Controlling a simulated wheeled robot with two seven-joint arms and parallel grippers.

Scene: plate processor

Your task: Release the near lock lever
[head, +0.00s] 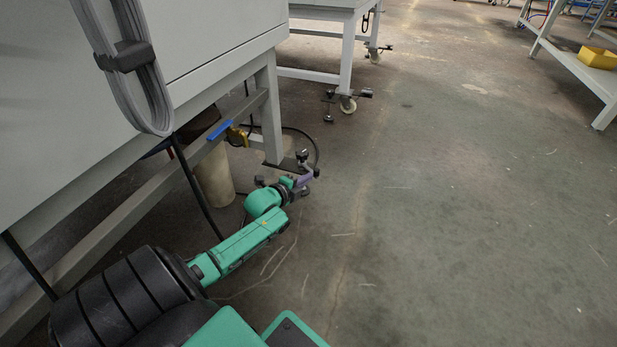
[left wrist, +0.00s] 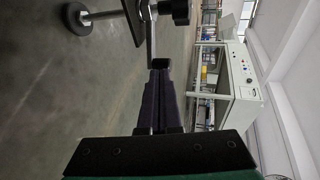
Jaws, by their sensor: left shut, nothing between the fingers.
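The near machine's leg (head: 271,110) ends low at a foot with black-knobbed levers. One black knob (head: 302,155) stands on a pale arm just above my left gripper (head: 303,181), which is low near the floor beside this foot. In the left wrist view my dark purple fingers (left wrist: 160,78) are together and empty. A thin rod ends in a small black tip (left wrist: 162,63) right at the fingertips; I cannot tell whether they touch. A larger black knob (left wrist: 179,11) and a round foot pad (left wrist: 79,18) show above. Which knob belongs to the near lock lever is unclear. My right gripper is out of view.
The near machine body (head: 180,50) and its lower rail (head: 150,190) flank my arm on the left. A blue-handled valve (head: 220,129) sits by the rail. Floor on the right (head: 450,200) is clear.

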